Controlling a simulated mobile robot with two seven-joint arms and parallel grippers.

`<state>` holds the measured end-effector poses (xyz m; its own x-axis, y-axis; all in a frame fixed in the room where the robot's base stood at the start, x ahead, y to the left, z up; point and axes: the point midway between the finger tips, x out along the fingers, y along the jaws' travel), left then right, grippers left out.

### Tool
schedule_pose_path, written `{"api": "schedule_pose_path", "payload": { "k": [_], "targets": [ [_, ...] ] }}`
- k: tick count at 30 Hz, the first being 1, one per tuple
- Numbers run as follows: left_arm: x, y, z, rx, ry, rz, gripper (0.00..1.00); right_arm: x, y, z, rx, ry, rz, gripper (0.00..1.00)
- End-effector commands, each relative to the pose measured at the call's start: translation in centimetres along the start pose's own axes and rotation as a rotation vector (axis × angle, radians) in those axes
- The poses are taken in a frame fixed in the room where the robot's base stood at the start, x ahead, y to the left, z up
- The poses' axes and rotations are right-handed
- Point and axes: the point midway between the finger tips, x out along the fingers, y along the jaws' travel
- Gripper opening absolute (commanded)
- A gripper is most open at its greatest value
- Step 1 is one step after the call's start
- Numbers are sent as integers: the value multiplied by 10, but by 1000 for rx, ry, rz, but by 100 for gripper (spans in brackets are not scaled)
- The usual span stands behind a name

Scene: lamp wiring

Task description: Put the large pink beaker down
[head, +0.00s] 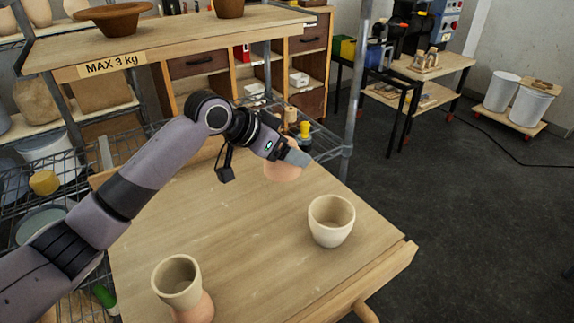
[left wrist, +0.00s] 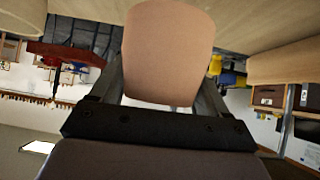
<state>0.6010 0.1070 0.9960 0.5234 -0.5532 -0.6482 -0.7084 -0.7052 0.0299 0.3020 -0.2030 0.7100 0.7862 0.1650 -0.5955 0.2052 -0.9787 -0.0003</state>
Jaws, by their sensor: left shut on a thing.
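The large pink beaker (head: 283,172) is at the far part of the wooden table, partly hidden behind my left gripper (head: 294,155). In the left wrist view the beaker (left wrist: 168,50) stands between the two fingers of my left gripper (left wrist: 160,95), which is shut on it. I cannot tell whether its base touches the table. My right gripper is in neither view.
A cream cup (head: 331,222) stands on the table (head: 240,255) to the right and nearer. Another cream cup (head: 177,283) sits on a pink pot (head: 198,309) at the near left. The table's middle is bare. A shelf (head: 170,38) marked "MAX 3 kg" rises behind.

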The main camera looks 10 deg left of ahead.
Motion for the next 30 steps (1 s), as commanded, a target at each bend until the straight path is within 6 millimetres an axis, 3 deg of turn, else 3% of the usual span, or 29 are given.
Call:
{"api": "schedule_pose_path", "payload": {
  "k": [12, 22, 23, 24, 25, 30],
  "targets": [
    [29, -2, 34, 0, 1, 0, 40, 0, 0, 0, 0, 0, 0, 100],
    [31, -2, 36, 0, 2, 0, 40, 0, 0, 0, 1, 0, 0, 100],
    [31, -2, 36, 0, 1, 0, 82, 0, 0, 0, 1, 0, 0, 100],
    [31, -2, 36, 0, 1, -1, 95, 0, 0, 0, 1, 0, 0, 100],
    [31, -2, 36, 0, 1, 0, 100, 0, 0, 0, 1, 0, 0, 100],
    [31, -2, 36, 0, 0, 0, 100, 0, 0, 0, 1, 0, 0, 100]
  ]
}}
